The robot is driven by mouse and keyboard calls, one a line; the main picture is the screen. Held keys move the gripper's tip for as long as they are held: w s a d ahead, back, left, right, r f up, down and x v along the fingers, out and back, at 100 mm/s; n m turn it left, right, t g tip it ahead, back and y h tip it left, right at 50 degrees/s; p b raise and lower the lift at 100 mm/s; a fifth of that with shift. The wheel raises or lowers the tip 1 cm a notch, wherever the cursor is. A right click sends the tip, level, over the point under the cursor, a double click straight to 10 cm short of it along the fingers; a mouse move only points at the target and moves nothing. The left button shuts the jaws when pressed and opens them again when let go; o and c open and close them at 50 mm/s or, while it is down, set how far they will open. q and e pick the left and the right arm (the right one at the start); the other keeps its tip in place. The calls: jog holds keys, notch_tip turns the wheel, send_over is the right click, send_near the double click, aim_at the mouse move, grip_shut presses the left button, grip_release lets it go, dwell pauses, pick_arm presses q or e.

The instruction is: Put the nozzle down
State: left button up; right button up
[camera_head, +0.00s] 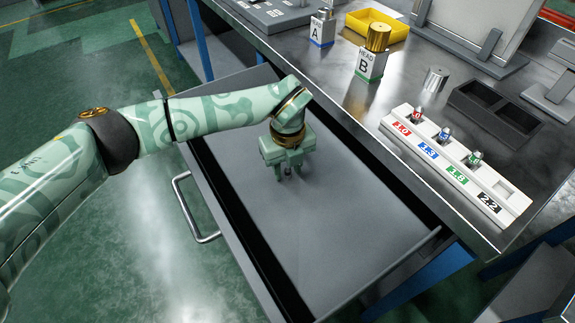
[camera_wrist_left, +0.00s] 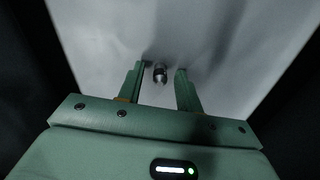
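The nozzle (camera_wrist_left: 159,72) is a small dark metal piece. In the wrist view it is between the fingertips of my left gripper (camera_wrist_left: 163,70), with a gap on each side. In the head view my left gripper (camera_head: 287,172) points down into the open drawer (camera_head: 350,225), close to its grey floor. The nozzle is barely visible there, and I cannot tell for certain whether it touches the drawer floor. The white nozzle rack (camera_head: 415,152) on the bench holds three small nozzles by the red, blue and green labels. The slot by the black 2.2 label looks empty. My right gripper is not in view.
The metal bench (camera_head: 340,85) is to the right of the drawer. On it are box A (camera_head: 321,30), box B (camera_head: 370,68) with a brass cylinder on top, a yellow tray (camera_head: 375,22), a silver cup (camera_head: 435,80) and a dark two-compartment holder (camera_head: 490,112). The surrounding drawer floor is clear.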

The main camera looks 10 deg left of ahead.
aim_at(287, 168)
pick_arm(q)
jog(key=shift+r, duration=0.1)
